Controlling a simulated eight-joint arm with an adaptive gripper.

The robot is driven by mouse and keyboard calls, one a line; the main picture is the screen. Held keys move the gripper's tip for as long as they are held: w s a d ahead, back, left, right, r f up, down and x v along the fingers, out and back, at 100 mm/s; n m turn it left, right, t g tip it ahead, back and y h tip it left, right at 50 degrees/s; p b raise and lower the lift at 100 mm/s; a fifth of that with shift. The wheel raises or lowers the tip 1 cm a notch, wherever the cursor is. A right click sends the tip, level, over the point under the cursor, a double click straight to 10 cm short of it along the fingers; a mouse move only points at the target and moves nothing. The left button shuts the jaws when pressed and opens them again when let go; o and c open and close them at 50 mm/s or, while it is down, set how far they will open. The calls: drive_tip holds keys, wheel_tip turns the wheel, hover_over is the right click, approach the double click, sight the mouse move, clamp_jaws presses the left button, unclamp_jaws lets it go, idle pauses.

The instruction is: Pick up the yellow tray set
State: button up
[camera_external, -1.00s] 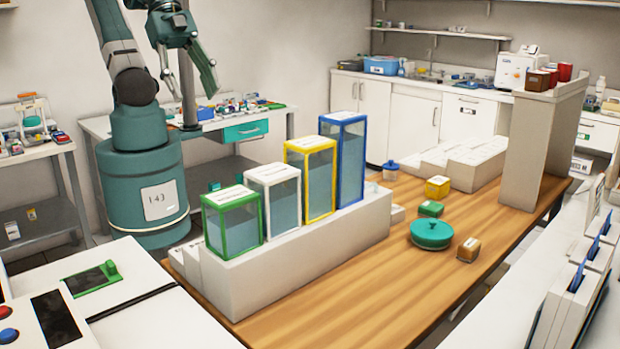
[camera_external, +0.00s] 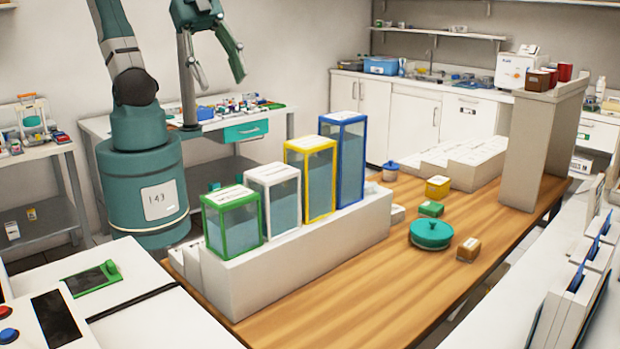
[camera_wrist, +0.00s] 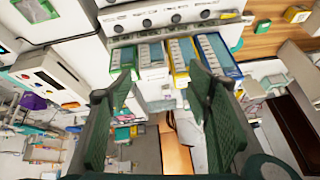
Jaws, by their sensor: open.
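The yellow tray set is a clear box with yellow edges (camera_external: 310,180), upright on the stepped white stand (camera_external: 305,243). It stands between a white-edged box (camera_external: 273,200) and a taller blue-edged box (camera_external: 343,160). In the wrist view the yellow tray set (camera_wrist: 181,52) shows ahead, beyond the fingers. My gripper (camera_external: 212,72) is open and empty, up and to the left of the boxes in the external view. Its two fingers are spread wide in the wrist view (camera_wrist: 157,85). Nothing hides the upper part of the yellow box.
A green-edged box (camera_external: 232,220) stands at the stand's near left end. A teal round pot (camera_external: 431,233) and small yellow (camera_external: 438,187), green (camera_external: 431,208) and brown (camera_external: 469,249) boxes lie on the wooden table (camera_external: 390,285). A white pillar (camera_external: 530,150) rises at the right.

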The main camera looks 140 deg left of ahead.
drive_tip(key=w+a+r+m+g, duration=0.15)
drive_tip(key=w+a+m, duration=0.35)
drive_tip(key=w+a, duration=1)
drive_tip(key=w+a+f+m+g, duration=0.1)
drive_tip(key=w+a+f+m, duration=0.15)
drive_tip(key=w+a, duration=0.45)
drive_tip(key=w+a+f+m+g, duration=0.15)
drive_tip(key=a+f, duration=0.25)
drive_tip(key=a, duration=0.7)
drive_tip(key=m+g+h, duration=0.2)
drive_tip(key=m, duration=0.5)
hover_over(440, 179)
drive_tip(key=f, duration=2.8)
drive_tip(key=shift+w+d, duration=0.15)
drive_tip(key=shift+w, duration=0.1)
drive_tip(key=shift+s+a+f, duration=0.2)
drive_tip(key=shift+a+f, duration=0.15)
drive_tip(key=shift+f, duration=0.1)
drive_tip(key=shift+f, duration=0.1)
drive_tip(key=shift+d+f, duration=0.2)
drive_tip(key=shift+f, duration=0.95)
